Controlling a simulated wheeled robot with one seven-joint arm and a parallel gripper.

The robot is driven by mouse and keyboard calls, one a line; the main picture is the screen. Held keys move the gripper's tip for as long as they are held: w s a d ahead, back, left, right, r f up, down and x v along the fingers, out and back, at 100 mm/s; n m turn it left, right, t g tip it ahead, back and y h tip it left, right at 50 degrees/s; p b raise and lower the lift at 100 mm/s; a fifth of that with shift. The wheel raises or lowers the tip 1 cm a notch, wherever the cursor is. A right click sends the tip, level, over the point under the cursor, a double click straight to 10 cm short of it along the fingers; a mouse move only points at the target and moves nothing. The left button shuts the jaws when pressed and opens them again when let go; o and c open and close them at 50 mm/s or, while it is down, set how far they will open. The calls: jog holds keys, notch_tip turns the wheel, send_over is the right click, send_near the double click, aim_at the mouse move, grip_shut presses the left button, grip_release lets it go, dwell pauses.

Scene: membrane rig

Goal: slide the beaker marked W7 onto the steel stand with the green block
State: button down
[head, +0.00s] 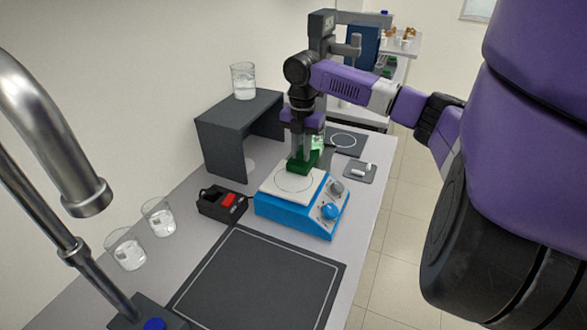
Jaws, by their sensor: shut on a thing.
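My gripper (303,153) points down and is shut on the green block (303,163). The block is just above or at the back edge of the white top of a blue hotplate (290,208); I cannot tell if it touches. A pale glass-like thing with a green tint (319,143) shows partly behind my gripper, mostly hidden. Beakers with clear contents stand at the left front (127,250), beside it (159,218), and on a dark grey bench riser (243,82). No W7 mark is readable on any of them. I cannot make out which thing is the steel stand.
A black box with a red part (223,203) sits left of the hotplate. A dark mat (258,285) with a pale outline lies in front. A dark pad with a ring (345,142) and a small grey tray (360,172) lie behind. A tap (85,195) rises at the left.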

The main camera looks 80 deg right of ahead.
aim_at(296, 166)
jog(key=shift+w+a+p, duration=0.25)
jog(key=shift+a+p, duration=0.15)
jog(key=shift+a, duration=0.45)
jog(key=shift+w+a+p, duration=0.2)
jog(key=shift+a+p, duration=0.2)
jog(key=shift+a, duration=0.45)
jog(key=shift+r+p, duration=1.2)
jog(key=shift+r, duration=0.45)
notch_tip(296, 166, up, 8)
jog(key=shift+f, duration=0.15)
